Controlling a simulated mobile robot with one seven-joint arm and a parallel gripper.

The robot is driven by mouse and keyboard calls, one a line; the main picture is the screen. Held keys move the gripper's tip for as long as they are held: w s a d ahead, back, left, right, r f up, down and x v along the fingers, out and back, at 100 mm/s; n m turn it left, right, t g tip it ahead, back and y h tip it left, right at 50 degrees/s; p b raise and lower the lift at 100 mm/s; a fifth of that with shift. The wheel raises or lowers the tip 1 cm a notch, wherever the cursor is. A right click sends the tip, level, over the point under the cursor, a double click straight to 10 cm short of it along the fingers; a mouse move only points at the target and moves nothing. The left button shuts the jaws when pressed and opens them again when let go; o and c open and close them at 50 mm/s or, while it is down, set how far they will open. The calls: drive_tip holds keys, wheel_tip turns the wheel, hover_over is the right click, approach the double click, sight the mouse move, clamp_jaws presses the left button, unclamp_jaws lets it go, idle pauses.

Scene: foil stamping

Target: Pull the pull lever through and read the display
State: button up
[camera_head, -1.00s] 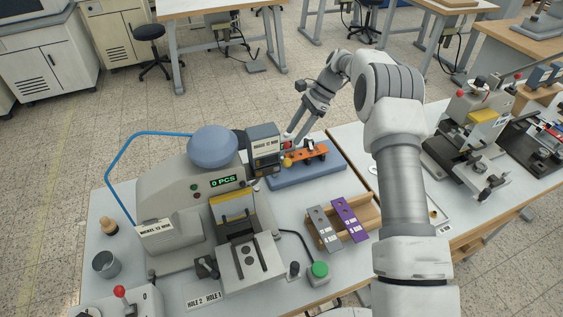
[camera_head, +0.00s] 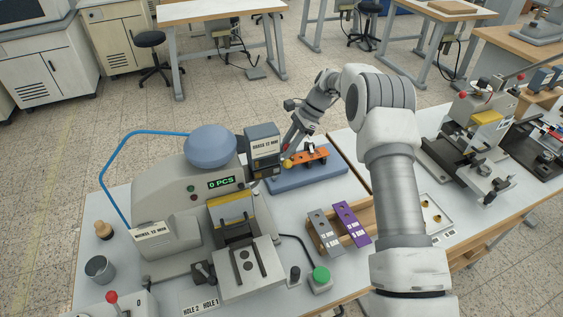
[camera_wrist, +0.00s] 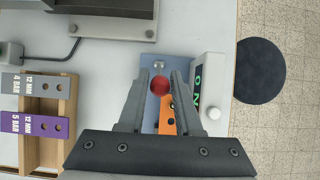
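The pull tester has a blue base (camera_head: 325,172) with an orange part (camera_head: 311,157) on it, beside the stamping press. In the wrist view a red ball knob (camera_wrist: 160,86) lies between the fingertips of my gripper (camera_wrist: 162,78), above the orange part (camera_wrist: 168,122). The fingers look parted, with the knob between them; I cannot tell whether they touch it. The tester's white display box (camera_wrist: 211,75) is just right of the fingers, with green characters seen sideways, apparently a 0 and an N. In the head view my gripper (camera_head: 290,148) is small and partly hidden at the tester.
The stamping press (camera_head: 190,180) with a green "0 PCS" readout stands left of the tester. A wooden rack (camera_head: 365,222) with a grey and a purple plate is in front. A green button (camera_head: 320,275) is nearer. A dark round stool (camera_wrist: 260,70) stands beyond the table edge.

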clamp_jaws()
drive_tip(key=shift+s+a+r+p, duration=0.2)
drive_tip(key=shift+s+a, duration=0.1)
drive_tip(key=shift+a, duration=0.45)
drive_tip(key=shift+s+a+r+p, duration=0.2)
drive_tip(key=shift+s+a, duration=0.1)
drive_tip(key=shift+a, duration=0.45)
drive_tip(key=s+a+f, duration=0.2)
drive_tip(key=s+a, duration=0.1)
drive_tip(key=a, duration=0.3)
drive_tip(key=shift+a+f+b, duration=0.15)
drive_tip(key=shift+a+b, duration=0.2)
drive_tip(key=shift+d, duration=0.15)
idle(0.6)
